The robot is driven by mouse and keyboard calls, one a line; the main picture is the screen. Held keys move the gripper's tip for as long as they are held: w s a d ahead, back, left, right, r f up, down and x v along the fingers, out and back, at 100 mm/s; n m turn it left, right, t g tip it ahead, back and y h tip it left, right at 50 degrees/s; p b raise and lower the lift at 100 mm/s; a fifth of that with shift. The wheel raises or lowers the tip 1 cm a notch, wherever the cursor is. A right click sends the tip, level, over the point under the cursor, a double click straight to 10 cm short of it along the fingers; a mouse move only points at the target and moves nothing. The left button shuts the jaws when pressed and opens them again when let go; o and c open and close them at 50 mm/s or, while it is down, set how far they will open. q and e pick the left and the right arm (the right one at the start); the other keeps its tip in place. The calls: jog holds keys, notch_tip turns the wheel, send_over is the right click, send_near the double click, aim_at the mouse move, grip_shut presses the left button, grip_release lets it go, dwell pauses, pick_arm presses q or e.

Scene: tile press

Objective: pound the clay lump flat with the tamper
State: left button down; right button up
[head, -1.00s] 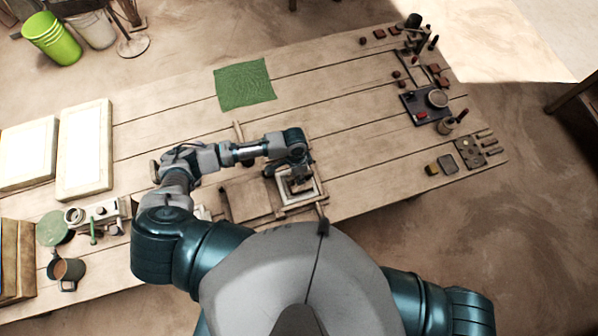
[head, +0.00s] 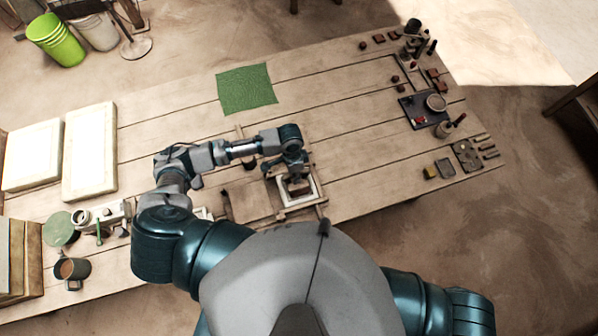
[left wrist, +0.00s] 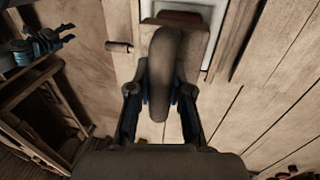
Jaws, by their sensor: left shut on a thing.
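My left gripper (head: 293,172) is over the square press frame (head: 285,208) near the table's front edge. In the left wrist view my left gripper (left wrist: 160,92) is shut on the tamper's rounded brown handle (left wrist: 164,65). The tamper's wooden block (left wrist: 192,36) is beyond the handle, over the frame's white opening. A reddish-brown piece (left wrist: 180,17), apparently the clay lump, shows past the block, mostly hidden by it. I cannot tell whether block and clay touch. My right gripper is out of view.
A wooden board (head: 250,202) lies left of the frame. A green mat (head: 246,89) lies at the back. White slabs (head: 90,150) and a mug (head: 72,269) are on the left; dark tools and small blocks (head: 420,108) are on the right. The middle right of the table is clear.

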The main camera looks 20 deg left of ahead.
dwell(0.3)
pick_arm(q)
notch_tip(320, 180, down, 6)
jog(key=b, duration=0.3)
jog(key=shift+f, duration=0.25)
jog(key=shift+r, duration=0.45)
notch_tip(320, 180, up, 2)
jog(key=p, duration=0.2)
jog(key=shift+p, duration=0.4)
notch_tip(320, 180, up, 4)
jog(key=shift+w+d+f, duration=0.5)
jog(key=shift+w+d, duration=0.05)
